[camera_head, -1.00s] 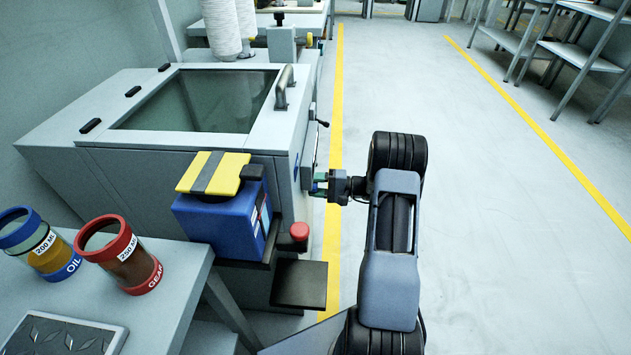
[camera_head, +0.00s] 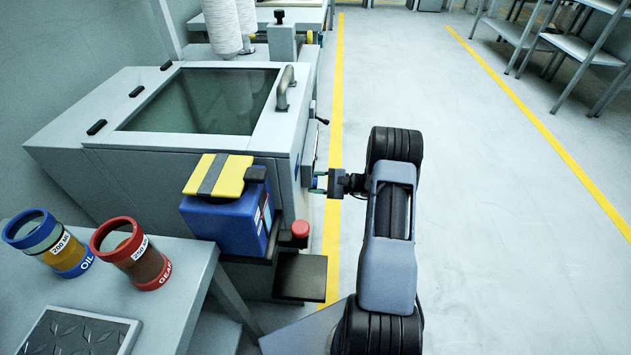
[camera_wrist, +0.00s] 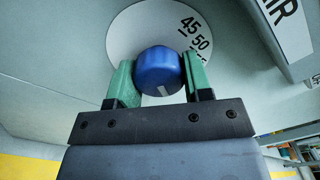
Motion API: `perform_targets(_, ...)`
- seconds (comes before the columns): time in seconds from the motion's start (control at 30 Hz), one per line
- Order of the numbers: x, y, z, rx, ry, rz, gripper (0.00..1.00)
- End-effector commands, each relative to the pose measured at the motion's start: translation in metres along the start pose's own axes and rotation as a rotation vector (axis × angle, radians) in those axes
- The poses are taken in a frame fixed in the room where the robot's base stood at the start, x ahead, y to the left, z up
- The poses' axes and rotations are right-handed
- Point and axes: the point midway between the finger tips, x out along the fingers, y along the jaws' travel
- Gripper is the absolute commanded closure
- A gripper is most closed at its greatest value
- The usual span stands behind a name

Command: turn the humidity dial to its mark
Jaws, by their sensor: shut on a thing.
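The humidity dial is a blue knob (camera_wrist: 158,70) on a round white scale plate (camera_wrist: 145,28) in the wrist view. The numbers 45 and 50 and part of another show at the plate's upper right; the rest of the scale is hidden or out of frame. A pale line shows on the knob's lower side. My gripper (camera_wrist: 158,78) has green fingers on both sides of the knob and is shut on it. In the head view my gripper (camera_head: 318,183) is at the right side of the grey machine (camera_head: 120,160); the knob is mostly hidden there.
A blue box with a yellow lid (camera_head: 225,220) and a red button (camera_head: 300,229) are on the machine's near side. A red jar (camera_head: 130,255) and a blue jar (camera_head: 48,243) stand on the table at left.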

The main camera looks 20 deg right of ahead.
Motion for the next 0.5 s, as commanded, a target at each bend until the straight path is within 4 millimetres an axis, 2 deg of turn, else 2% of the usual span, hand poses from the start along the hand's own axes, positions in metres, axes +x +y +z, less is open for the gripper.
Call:
perform_targets(0.37, -0.0001, 0.0, -0.0003, 0.002, 0.001, 0.0, 0.78)
perform_targets(0.4, -0.0001, 0.0, -0.0003, 0.002, 0.001, 0.0, 0.51)
perform_targets(0.5, -0.0001, 0.0, -0.0002, 0.002, 0.001, 0.0, 0.42)
